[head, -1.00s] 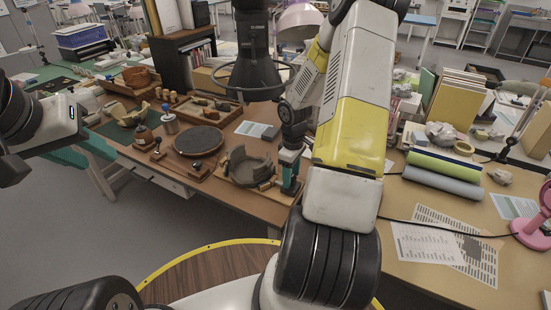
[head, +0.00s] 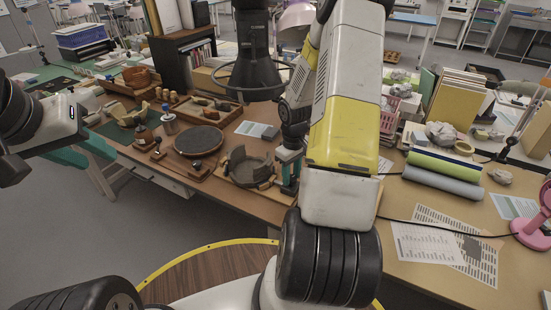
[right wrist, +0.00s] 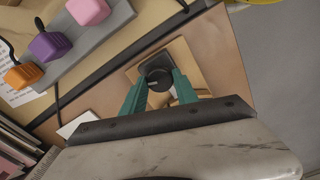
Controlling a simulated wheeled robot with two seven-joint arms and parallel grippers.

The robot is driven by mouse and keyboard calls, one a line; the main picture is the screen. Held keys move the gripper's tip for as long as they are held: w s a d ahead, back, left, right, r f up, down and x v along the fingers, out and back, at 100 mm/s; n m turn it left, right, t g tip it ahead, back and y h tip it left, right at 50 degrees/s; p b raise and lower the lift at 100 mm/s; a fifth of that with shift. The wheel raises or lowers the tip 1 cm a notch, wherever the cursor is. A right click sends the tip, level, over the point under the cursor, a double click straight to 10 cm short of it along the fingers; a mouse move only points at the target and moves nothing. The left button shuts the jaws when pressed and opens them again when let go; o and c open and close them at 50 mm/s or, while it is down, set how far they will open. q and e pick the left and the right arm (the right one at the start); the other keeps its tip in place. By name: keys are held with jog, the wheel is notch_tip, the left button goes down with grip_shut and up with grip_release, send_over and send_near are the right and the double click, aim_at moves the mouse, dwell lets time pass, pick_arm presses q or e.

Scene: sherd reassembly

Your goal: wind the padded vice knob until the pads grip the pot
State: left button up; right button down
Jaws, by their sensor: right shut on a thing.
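The pot (head: 248,170), a dark broken-rimmed vessel with tall sherds at its back, stands in the wooden vice on the table. My right gripper (head: 289,172) has teal fingers and points down at the right end of the vice. In the right wrist view its fingers (right wrist: 158,88) are shut on the round black knob (right wrist: 158,77) from both sides. The knob is hidden by the fingers in the head view. The pads' contact with the pot cannot be made out.
A dark round turntable (head: 198,140) stands left of the pot. A tray of sherds (head: 210,108) lies behind it. A ring on a dark stand (head: 253,75) overhangs the table. Green and grey rolls (head: 443,173) and printed sheets (head: 440,245) lie to the right.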

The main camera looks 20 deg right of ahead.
jog(key=m, duration=0.5)
jog(key=shift+m, duration=0.4)
jog(key=m, duration=1.2)
jog(key=shift+m, duration=0.3)
jog(key=m, duration=0.5)
jog(key=shift+m, duration=0.6)
jog(key=c, duration=0.9)
grip_release()
jog(key=shift+c, duration=0.2)
